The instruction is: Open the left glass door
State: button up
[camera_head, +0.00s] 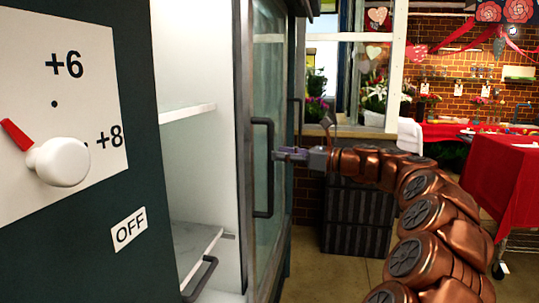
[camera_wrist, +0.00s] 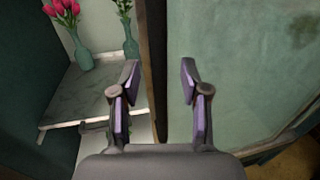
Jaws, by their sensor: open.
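The glass door (camera_head: 270,75) has a dark frame and a black vertical bar handle (camera_head: 262,205). It stands at a steep angle to the head view, with the white shelved interior showing at its left. In the wrist view its greenish pane (camera_wrist: 245,70) fills the right, and a dark upright edge (camera_wrist: 154,50) passes between my fingers. My gripper (camera_head: 277,155) is open at the height of the handle's middle, close to its right side. It also shows in the wrist view (camera_wrist: 159,78), fingers apart. I cannot tell whether it touches the handle.
A dark panel with a white dial (camera_head: 60,162) is at the left. Pink flowers in a teal vase (camera_wrist: 82,48) stand on a marble shelf (camera_wrist: 75,95). A second handle (camera_head: 298,117) is farther back. A dark crate (camera_head: 358,215) and red-covered table (camera_head: 505,185) are at right.

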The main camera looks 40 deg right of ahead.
jog(key=shift+x, duration=2)
jog(key=shift+a, duration=0.1)
grip_shut()
